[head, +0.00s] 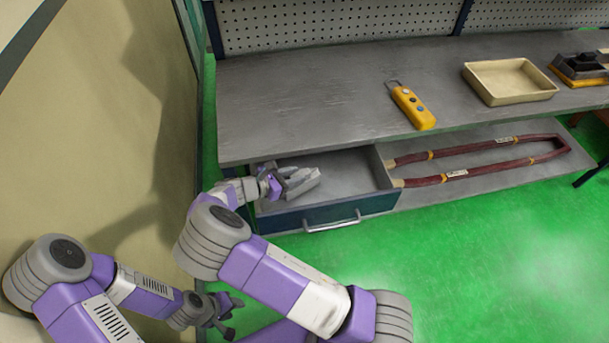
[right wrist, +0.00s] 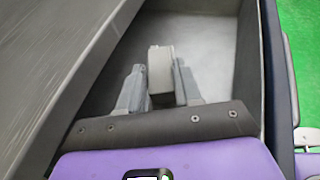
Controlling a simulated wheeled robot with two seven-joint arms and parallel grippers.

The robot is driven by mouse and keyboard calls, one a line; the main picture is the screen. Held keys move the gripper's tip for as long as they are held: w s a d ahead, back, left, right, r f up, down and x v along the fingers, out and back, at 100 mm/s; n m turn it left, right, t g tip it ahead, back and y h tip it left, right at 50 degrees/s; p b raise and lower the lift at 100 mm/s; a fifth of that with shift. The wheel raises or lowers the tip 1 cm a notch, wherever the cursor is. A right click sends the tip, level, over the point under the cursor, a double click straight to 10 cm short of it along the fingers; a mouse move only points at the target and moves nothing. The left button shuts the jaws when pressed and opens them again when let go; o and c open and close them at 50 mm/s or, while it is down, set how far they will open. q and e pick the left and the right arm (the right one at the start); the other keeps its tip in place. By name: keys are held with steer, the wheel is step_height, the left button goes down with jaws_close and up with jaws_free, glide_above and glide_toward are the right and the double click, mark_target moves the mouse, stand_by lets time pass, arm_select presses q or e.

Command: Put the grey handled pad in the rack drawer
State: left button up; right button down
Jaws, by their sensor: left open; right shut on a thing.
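The rack drawer (head: 350,207) is pulled open under the grey bench, with a dark blue-green front and a metal bar handle. My right gripper (head: 285,184) is inside the drawer's left part, shut on the grey handled pad (head: 303,182). In the right wrist view the pad (right wrist: 160,69) sits between the two fingers, above the grey drawer floor. Whether it touches the floor is unclear. The pad's handle is hidden by the fingers. My left gripper (head: 225,317) is open and empty, low at the left, away from the drawer.
The bench top (head: 300,105) overhangs the drawer's back. On it are a yellow handheld device (head: 411,107), a cream tray (head: 508,81) and a black-and-yellow block (head: 580,68). A dark red coil loop (head: 480,162) lies on the shelf right of the drawer. The drawer's right half is empty.

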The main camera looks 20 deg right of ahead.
mark_target(308, 170)
steer(key=d, duration=0.3)
steer(key=d+b, duration=0.1)
steer(key=shift+w+d+f, duration=0.15)
steer(key=shift+w, duration=0.15)
steer(key=shift+f+b, duration=0.35)
steer(key=shift+f, duration=0.15)
steer(key=shift+f, duration=0.15)
steer(key=c, duration=0.8)
jaws_free()
steer(key=shift+f, duration=0.1)
steer(key=shift+r, duration=0.25)
steer(key=p+v, duration=0.2)
steer(key=v, duration=1)
steer(key=shift+p, duration=0.35)
